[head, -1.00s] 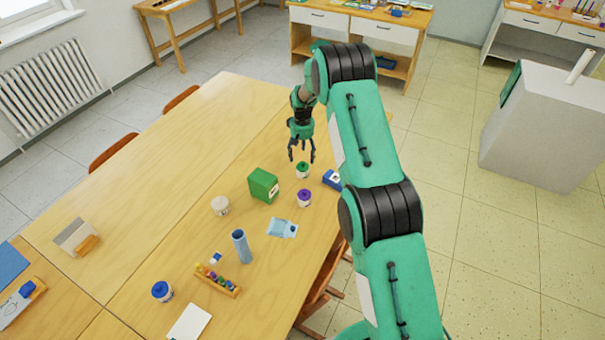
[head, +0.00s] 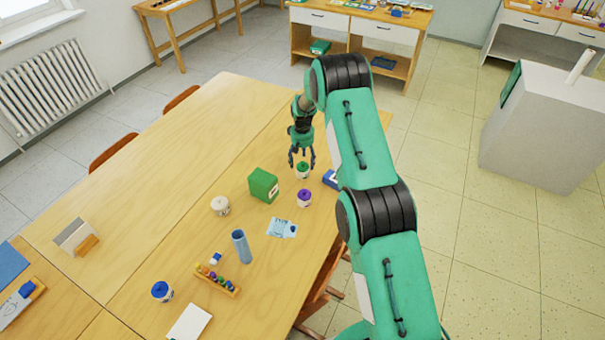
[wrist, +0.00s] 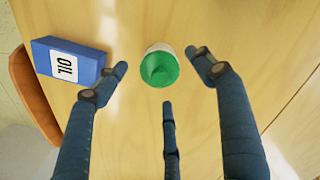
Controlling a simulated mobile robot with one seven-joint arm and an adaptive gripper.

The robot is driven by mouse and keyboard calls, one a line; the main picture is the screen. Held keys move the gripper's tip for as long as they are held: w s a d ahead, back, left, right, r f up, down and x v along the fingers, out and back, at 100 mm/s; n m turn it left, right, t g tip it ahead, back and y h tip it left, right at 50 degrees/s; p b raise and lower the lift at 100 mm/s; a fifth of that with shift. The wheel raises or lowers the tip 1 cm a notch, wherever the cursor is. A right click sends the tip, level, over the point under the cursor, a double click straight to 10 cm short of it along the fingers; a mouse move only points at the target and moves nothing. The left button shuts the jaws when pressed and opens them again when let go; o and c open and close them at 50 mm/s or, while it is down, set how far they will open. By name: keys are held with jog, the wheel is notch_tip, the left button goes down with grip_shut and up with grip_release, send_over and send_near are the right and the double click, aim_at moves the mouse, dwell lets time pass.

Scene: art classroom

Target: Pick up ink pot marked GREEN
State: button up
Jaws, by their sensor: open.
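The ink pot with the green lid (head: 303,170) stands upright on the wooden table. It also shows in the wrist view (wrist: 159,68), where its green top faces me; I cannot read its label. My gripper (head: 302,161) is open just above and behind the pot in the head view. In the wrist view my gripper (wrist: 160,75) has its fingers spread around the pot, one on each side and one below in the picture, with gaps between them and the pot.
A blue box marked OIL (wrist: 70,60) lies close to the left finger. A pot with a purple lid (head: 304,197), a green box (head: 263,185) and a white-lidded pot (head: 220,205) stand nearby. The table (head: 180,150) is clear at the far left.

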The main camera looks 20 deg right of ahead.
jog(key=shift+f, duration=1.25)
grip_shut()
